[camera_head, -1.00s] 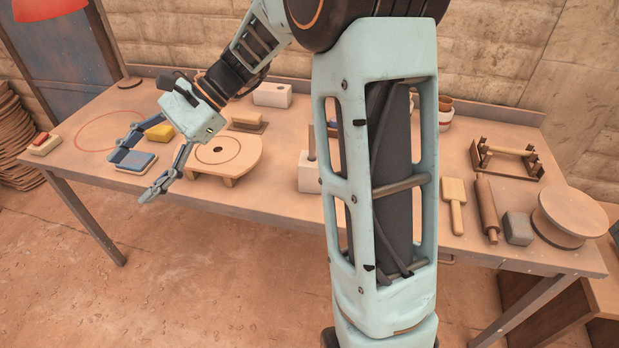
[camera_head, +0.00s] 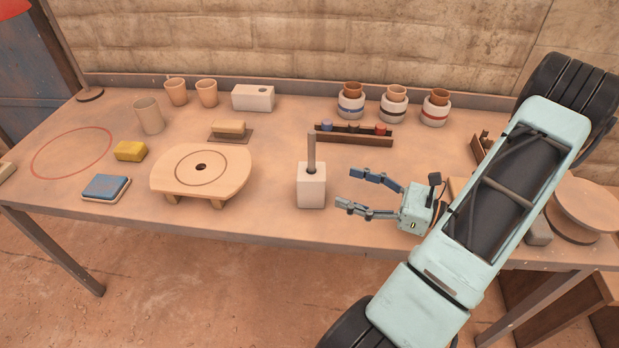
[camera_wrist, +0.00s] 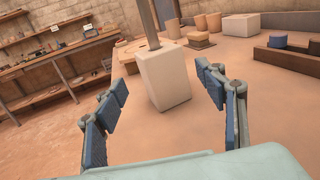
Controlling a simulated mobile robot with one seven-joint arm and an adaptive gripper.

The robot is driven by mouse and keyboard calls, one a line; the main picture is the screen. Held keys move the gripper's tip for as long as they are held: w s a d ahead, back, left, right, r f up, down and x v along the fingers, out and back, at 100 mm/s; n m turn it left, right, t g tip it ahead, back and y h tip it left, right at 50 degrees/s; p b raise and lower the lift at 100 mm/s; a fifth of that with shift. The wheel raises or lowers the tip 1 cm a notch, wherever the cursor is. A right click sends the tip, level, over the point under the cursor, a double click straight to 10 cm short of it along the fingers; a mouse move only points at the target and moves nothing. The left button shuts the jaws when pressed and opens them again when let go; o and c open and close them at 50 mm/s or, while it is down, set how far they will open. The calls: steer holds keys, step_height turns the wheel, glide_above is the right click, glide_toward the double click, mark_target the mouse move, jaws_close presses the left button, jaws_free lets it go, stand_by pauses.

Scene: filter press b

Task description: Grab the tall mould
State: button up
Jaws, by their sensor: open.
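A tall pale block (camera_head: 311,192), which looks like the tall mould, stands upright near the front edge of the table, with a brown rod (camera_head: 311,150) rising from its top. My gripper (camera_head: 348,188) is open just to its right, fingers pointing left at it. In the wrist view the block (camera_wrist: 162,82) stands ahead between the two spread fingers, a little beyond the tips, apart from them. The rod runs out of the top of the wrist view. A lower pale block with a hole (camera_head: 253,98) lies farther back.
A round wheel board (camera_head: 178,172) stands left of the block. Behind is a dark rack (camera_head: 345,138) with small coloured pieces, then several stacked pots. My arm covers part of the table's right side. The tabletop between gripper and block is clear.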

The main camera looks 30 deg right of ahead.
mark_target(311, 177)
steer(key=shift+w+a+f, duration=0.15)
steer(key=shift+a, duration=0.1)
steer(key=x, duration=0.9)
steer(key=shift+w+a+f+b, duration=0.15)
steer(key=shift+w+a+b, duration=0.1)
steer(key=shift+b, duration=0.05)
steer(key=c, duration=1.6)
